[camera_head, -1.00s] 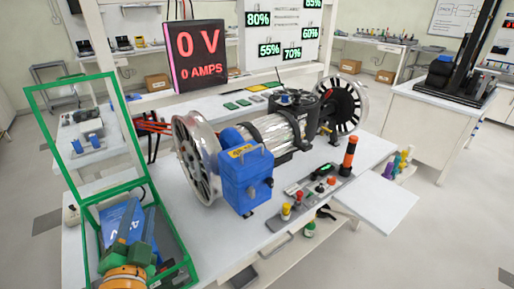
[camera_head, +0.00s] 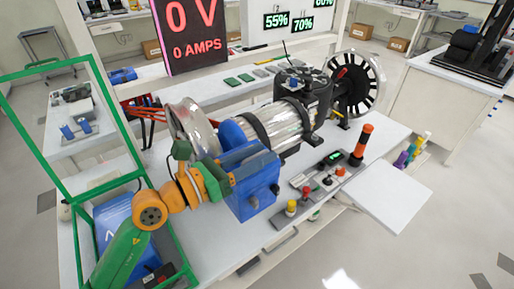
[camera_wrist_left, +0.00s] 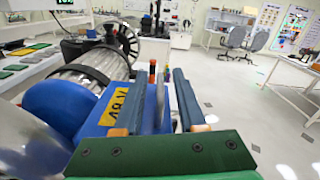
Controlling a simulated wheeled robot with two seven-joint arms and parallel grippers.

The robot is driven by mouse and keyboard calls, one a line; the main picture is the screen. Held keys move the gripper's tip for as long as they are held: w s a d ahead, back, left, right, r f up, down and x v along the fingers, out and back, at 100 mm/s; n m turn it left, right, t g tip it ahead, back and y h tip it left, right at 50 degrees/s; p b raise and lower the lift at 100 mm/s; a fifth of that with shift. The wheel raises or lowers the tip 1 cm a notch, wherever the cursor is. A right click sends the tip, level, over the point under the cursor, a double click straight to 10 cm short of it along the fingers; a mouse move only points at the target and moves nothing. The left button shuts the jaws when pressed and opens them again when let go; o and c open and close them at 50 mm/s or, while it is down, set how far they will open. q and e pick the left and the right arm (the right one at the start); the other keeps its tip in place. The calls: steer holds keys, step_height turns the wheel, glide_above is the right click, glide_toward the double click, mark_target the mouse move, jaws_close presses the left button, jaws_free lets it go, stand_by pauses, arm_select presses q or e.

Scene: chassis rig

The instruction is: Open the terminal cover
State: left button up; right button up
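A blue box (camera_head: 258,193), which I take to be the terminal cover, sits on the near side of the motor. It looks closed. In the left wrist view the blue box (camera_wrist_left: 98,113) shows a yellow label (camera_wrist_left: 116,105) and a thin metal handle (camera_wrist_left: 160,106). My left gripper (camera_head: 246,160) is at the top of the box; it also shows in the left wrist view (camera_wrist_left: 158,75). Its fingers are apart, with the handle seemingly between them; contact cannot be told. In the head view the gripper hides the label and handle. My right gripper is not in view.
A green frame (camera_head: 108,120) stands close on the left, beside and behind my left arm. A control panel with knobs (camera_head: 322,184) and an orange-black post (camera_head: 361,146) stand right of the box. The white shelf (camera_head: 383,197) at the right is bare.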

arm_select(q)
steer(key=shift+a, duration=0.15)
steer(key=shift+s, duration=0.1)
jaws_close()
stand_by(1.2)
